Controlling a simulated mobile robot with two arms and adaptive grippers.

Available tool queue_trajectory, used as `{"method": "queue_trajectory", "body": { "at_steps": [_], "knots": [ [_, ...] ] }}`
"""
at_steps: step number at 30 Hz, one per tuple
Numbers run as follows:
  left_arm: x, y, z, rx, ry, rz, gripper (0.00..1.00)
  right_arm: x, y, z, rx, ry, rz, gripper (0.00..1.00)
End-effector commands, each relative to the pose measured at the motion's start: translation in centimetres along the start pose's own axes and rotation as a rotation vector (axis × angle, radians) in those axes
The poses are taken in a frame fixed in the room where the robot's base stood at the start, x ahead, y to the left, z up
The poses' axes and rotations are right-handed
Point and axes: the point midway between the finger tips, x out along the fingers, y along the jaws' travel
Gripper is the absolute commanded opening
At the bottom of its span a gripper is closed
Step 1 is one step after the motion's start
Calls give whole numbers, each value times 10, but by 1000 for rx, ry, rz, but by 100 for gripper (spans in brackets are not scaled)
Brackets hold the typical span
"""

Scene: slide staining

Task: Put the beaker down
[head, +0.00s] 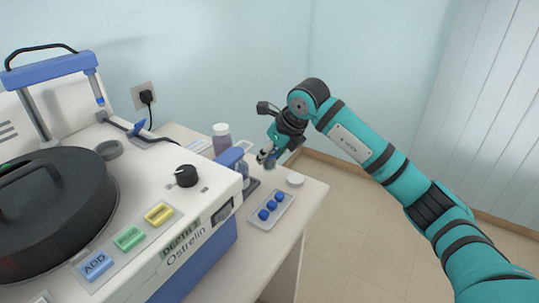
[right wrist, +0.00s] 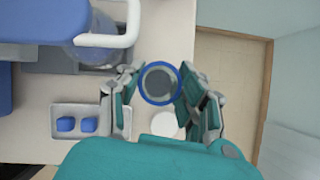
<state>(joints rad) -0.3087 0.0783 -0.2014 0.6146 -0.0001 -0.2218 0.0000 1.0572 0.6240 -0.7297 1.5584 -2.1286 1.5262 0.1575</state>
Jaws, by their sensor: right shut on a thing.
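My right gripper (head: 267,158) is above the back right part of the table (head: 312,192). In the right wrist view its fingers (right wrist: 160,88) are shut on the beaker (right wrist: 158,84), seen from above as a round mouth with a blue rim. The beaker's base and any gap to the table cannot be made out. In the head view the beaker is mostly hidden by the gripper. My left gripper is in neither view.
A white round lid (head: 295,180) lies close by, and a tray (head: 286,206) with blue pieces stands in front. The table's right edge is near the gripper.

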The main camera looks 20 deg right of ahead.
Motion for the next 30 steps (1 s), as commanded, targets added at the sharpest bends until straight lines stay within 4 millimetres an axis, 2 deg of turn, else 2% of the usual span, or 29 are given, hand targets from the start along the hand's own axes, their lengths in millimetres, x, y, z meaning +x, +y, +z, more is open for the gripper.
{"method": "queue_trajectory", "body": {
  "at_steps": [3,7,16,26,27,30],
  "knots": [
    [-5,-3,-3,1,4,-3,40,6,-14,11,2,0,0,11],
    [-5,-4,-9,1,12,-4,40,11,-19,13,-1,0,0,11],
    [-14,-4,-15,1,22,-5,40,40,-19,-4,-2,2,2,11],
    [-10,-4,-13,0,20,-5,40,44,-19,-6,-2,0,0,11],
    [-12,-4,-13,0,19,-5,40,42,-19,-5,-2,0,0,41],
    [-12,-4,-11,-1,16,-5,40,42,-19,-5,-2,0,0,54]
  ]
}}
